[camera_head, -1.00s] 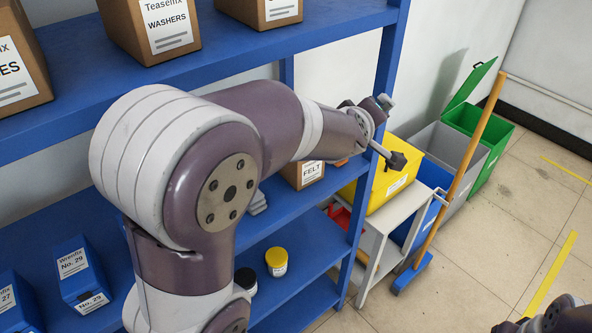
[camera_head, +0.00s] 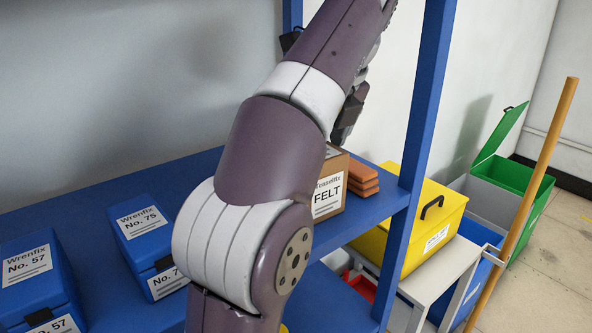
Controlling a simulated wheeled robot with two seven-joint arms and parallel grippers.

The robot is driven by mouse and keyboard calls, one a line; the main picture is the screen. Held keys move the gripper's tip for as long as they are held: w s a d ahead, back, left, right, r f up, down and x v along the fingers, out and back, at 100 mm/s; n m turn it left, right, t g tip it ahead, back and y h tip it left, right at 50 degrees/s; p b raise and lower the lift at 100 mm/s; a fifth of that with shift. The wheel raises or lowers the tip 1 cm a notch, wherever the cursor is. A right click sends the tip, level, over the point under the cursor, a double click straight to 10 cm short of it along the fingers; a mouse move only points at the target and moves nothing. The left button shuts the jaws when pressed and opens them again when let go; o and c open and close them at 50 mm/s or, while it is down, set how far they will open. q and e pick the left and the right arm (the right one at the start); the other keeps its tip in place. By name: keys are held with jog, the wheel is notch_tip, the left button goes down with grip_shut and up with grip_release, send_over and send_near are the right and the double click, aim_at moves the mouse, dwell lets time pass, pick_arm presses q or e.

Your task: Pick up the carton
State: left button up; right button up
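My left arm rises in front of the shelf, and the dark gripper (camera_head: 346,122) hangs just above the carton, partly hidden behind the arm. It appears apart from the carton. The link hides whether its fingers are open or shut. My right gripper is not in view.
Orange blocks (camera_head: 362,178) are stacked right beside the carton. A blue shelf post (camera_head: 424,110) stands to their right. Blue Wrenfix bins (camera_head: 38,275) sit at the left. A yellow box (camera_head: 425,228) stands on a grey cart beyond the post.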

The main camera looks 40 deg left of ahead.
pick_arm(q)
jog(key=shift+w+a+r, duration=0.1)
jog(key=shift+w+a, duration=0.05)
jog(key=shift+a, duration=0.45)
jog(key=shift+w+a+r, duration=0.1)
jog(key=shift+a, duration=0.45)
jog(key=b+x, duration=0.1)
jog(key=x, duration=0.1)
jog(key=b+x, duration=0.1)
jog(key=x, duration=0.1)
jog(key=shift+w+a+r, duration=0.15)
jog(key=shift+w+a, duration=0.05)
jog(key=shift+a, duration=0.2)
jog(key=shift+r, duration=0.15)
jog(key=shift+s, duration=0.1)
jog(key=shift+f, duration=0.25)
jog(key=c, duration=0.9)
